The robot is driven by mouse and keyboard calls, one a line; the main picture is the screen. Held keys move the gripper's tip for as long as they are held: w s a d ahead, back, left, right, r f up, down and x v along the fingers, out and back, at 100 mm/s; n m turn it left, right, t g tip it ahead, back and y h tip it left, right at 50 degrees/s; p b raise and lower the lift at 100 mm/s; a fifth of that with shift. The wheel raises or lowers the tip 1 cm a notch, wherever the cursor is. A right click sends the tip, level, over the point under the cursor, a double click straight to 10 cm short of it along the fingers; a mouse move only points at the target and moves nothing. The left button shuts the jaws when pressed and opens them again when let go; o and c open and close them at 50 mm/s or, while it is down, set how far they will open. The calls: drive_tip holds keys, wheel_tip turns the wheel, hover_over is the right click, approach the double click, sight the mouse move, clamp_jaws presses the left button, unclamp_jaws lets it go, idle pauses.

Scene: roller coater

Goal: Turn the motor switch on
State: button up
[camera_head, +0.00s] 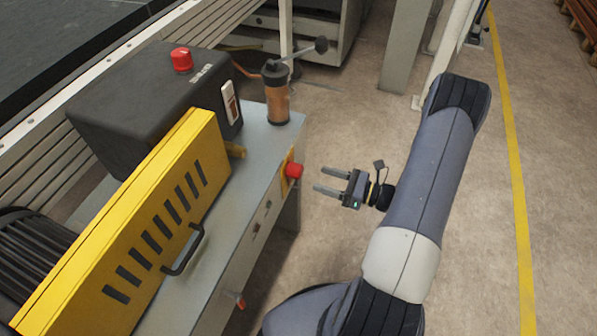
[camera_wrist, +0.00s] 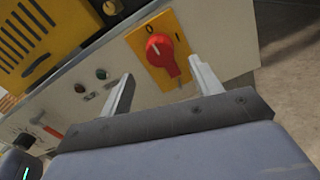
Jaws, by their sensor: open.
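The motor switch is a red rotary knob (camera_wrist: 161,54) on a yellow plate (camera_wrist: 145,72) with "0" and "I" marks in the wrist view. In the head view the red knob (camera_head: 294,170) sticks out from the side of the grey cabinet. My gripper (camera_head: 318,178) is open and empty, a short distance right of the knob, with its fingers pointing toward it. In the wrist view the gripper's fingers (camera_wrist: 160,82) stand apart, with the knob beyond and between them.
A yellow slotted cover (camera_head: 150,225) with a black handle stands on the grey cabinet (camera_head: 265,170). A black box with a red button (camera_head: 181,59) and a copper cylinder with a crank (camera_head: 277,95) are behind. Small buttons (camera_wrist: 80,88) sit beside the switch plate.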

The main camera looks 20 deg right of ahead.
sight(302, 173)
drive_tip(key=x, duration=0.8)
drive_tip(key=shift+w+a, duration=0.1)
drive_tip(key=shift+a, duration=0.1)
drive_tip(key=c, duration=1)
